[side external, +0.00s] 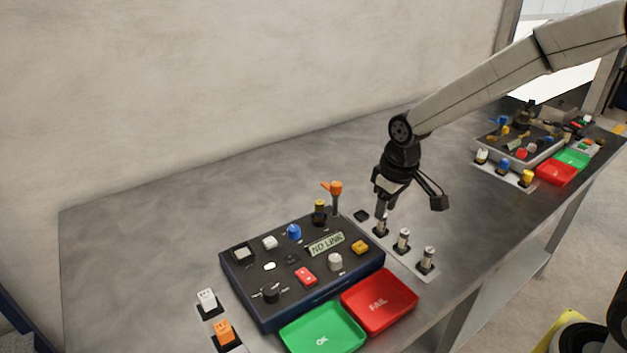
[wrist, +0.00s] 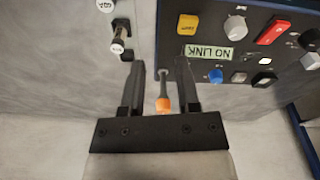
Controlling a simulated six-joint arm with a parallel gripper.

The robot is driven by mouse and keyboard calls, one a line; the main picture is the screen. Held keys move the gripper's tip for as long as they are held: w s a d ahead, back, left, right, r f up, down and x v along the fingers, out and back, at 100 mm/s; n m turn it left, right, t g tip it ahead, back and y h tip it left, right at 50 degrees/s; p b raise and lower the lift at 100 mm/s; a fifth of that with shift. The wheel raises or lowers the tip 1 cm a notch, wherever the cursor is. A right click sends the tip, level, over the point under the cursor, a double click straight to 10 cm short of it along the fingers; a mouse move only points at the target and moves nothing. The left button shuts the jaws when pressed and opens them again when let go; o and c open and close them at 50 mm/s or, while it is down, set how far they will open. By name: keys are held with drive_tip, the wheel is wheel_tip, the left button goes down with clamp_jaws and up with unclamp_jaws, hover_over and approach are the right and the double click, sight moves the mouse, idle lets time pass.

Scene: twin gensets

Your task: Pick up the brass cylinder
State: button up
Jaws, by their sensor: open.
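Several small metal cylinders stand upright in dark holders to the right of the control box. The near one (side external: 427,260) and the middle one (side external: 403,241) look silvery with pale caps. A far one (side external: 381,227) is directly below my gripper (side external: 381,209) and partly covered by it; I cannot tell which cylinder is brass. My gripper points down, open and with nothing held. In the wrist view, the open fingers (wrist: 160,72) frame a gap, with an orange-topped lever (wrist: 163,104) seen between them.
The dark control box (side external: 240,285) with knobs, buttons and a "NO LINK" display is left of my gripper. An orange lever (side external: 336,188) rises behind it. Green (side external: 322,330) and red (side external: 378,300) trays sit in front. A second set stands far right. The back-left bench is clear.

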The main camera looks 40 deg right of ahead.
sight(320, 202)
drive_tip(key=w+a+n, duration=0.1)
drive_tip(key=w+a, duration=0.1)
drive_tip(key=w, duration=0.2)
drive_tip(key=w+a+r+n+g, duration=0.1)
drive_tip(key=w+a, duration=0.1)
drive_tip(key=w, duration=0.3)
drive_tip(key=w+a+r+n, duration=0.1)
drive_tip(key=w, duration=0.3)
drive_tip(key=shift+w+a+g, duration=0.3)
drive_tip(key=shift+w+a, duration=0.1)
drive_tip(key=shift+f, duration=0.15)
drive_tip(key=shift+a+f, duration=0.1)
drive_tip(key=shift+f, duration=3.7)
clamp_jaws()
